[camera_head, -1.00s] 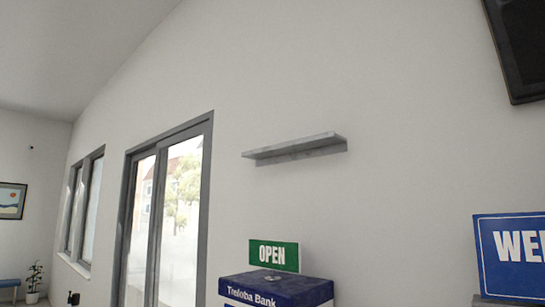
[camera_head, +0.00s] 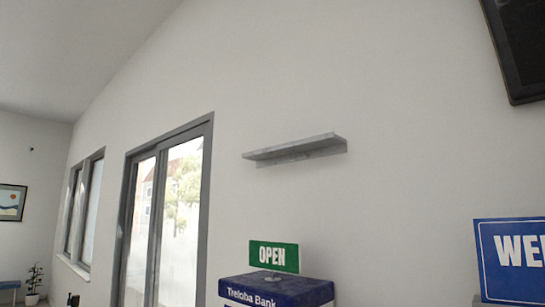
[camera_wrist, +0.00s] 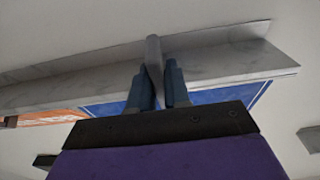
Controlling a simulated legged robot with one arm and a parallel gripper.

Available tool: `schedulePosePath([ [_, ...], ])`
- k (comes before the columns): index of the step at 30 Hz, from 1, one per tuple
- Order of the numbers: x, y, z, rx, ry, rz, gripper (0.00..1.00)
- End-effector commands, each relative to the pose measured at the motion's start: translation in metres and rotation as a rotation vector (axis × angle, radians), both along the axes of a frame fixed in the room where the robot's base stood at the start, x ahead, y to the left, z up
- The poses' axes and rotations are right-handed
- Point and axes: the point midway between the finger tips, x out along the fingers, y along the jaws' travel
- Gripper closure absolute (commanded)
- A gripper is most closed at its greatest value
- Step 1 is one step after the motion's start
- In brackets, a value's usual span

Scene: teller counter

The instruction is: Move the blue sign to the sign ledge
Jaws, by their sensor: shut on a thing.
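The blue sign (camera_head: 515,258), with a white border and white lettering starting "WE", shows at the right edge in the head view, partly cut off. A grey wall ledge (camera_head: 295,150) stands bare, above and left of it. In the wrist view my gripper (camera_wrist: 158,75) is shut on a slim grey post. A blue panel with a pale edge, which looks like the blue sign (camera_wrist: 215,98), shows behind the fingers. A grey marbled ledge (camera_wrist: 230,62) runs across beyond them. Whether the sign touches it cannot be told. My gripper is outside the head view.
A green OPEN sign (camera_head: 273,256) stands on a dark blue Treloba Bank box (camera_head: 278,289) below the wall ledge. A dark screen (camera_head: 522,45) hangs at upper right. An orange-and-white item (camera_wrist: 42,118) shows at left in the wrist view. The wall around the ledge is clear.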

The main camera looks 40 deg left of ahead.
Motion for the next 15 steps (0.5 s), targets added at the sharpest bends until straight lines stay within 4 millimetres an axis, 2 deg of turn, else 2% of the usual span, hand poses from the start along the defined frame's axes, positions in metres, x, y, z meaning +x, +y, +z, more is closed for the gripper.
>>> schedulePosePath([
  [12,0.0000,-0.0001,0.0004,0.000,-0.001,0.000,1.00],
  [13,0.0000,-0.0001,0.0004,0.000,-0.001,0.000,0.80],
  [15,0.0000,-0.0001,0.0003,0.000,-0.001,0.000,0.74],
])
